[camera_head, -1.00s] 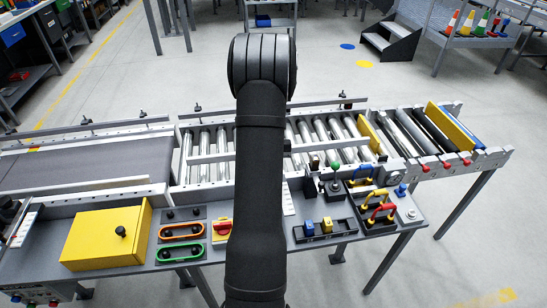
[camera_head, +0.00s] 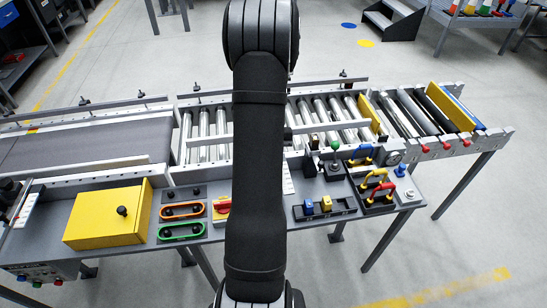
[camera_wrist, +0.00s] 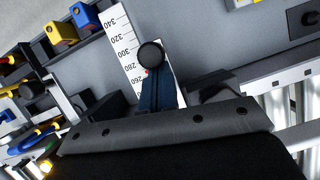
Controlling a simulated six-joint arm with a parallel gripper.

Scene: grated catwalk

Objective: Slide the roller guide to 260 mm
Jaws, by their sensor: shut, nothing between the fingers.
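The roller guide is a pale rail (camera_head: 318,128) across the silver rollers in the head view, partly hidden behind my arm. In the wrist view a round black knob (camera_wrist: 150,55) stands beside a white scale (camera_wrist: 122,42) marked from 340 down to 260. A small red mark (camera_wrist: 147,72) shows beside the knob, roughly level with the 280 label; the exact reading is unclear. My gripper (camera_wrist: 153,75) is shut and empty, its dark blue fingers pointing at the knob and overlapping it in view. I cannot tell whether they touch. My arm hides the gripper in the head view.
Right of my arm are blue and yellow blocks (camera_head: 326,203), a green-topped lever (camera_head: 335,146) and coloured handles (camera_head: 378,188). To the left are a yellow box (camera_head: 107,213) and orange and green loop handles (camera_head: 181,211). A grey belt (camera_head: 90,148) adjoins the rollers.

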